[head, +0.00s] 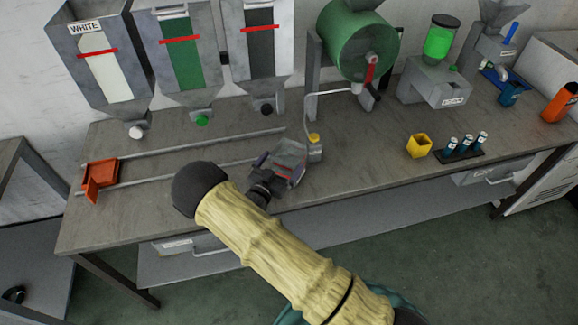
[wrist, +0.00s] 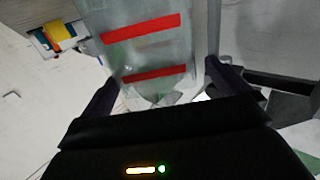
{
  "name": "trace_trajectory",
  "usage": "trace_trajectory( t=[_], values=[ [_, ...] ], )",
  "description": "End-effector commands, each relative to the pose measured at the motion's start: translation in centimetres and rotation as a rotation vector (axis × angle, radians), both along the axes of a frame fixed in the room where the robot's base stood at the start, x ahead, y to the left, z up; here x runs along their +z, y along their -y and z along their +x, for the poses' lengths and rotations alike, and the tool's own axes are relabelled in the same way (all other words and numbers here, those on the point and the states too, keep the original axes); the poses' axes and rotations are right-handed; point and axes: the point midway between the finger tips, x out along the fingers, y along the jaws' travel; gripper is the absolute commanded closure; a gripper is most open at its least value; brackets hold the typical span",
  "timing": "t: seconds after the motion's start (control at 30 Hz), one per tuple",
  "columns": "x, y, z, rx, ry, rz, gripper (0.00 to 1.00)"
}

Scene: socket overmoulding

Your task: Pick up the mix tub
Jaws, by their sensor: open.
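The mix tub (head: 291,157) is a clear, greyish tub with red bands, standing on the workbench near the middle in the head view. In the wrist view the tub (wrist: 150,52) fills the upper middle and shows two red stripes. My gripper (head: 280,170) is at the near side of the tub. In the wrist view my gripper (wrist: 163,82) is open, with one dark finger at each side of the tub. I cannot tell whether either finger touches it. My gripper partly hides the tub's near end.
Two rails run along the bench (head: 235,205) to an orange-red block (head: 101,178) at left. Hoppers (head: 100,60) and a green drum (head: 345,40) stand behind. A yellow cup (head: 419,146) stands further right.

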Motion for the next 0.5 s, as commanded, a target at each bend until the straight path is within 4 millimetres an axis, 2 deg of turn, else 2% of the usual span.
trace_trajectory(
  t=[0.17, 0.33, 0.5],
  values=[
    [0.5, 1.1, 1.4, -0.003, 0.000, -0.002, 0.00],
    [0.5, 2.3, 3.6, -0.002, 0.002, 0.000, 0.00],
    [0.3, 2.6, 4.5, -0.001, 0.000, 0.001, 0.00]
  ],
)
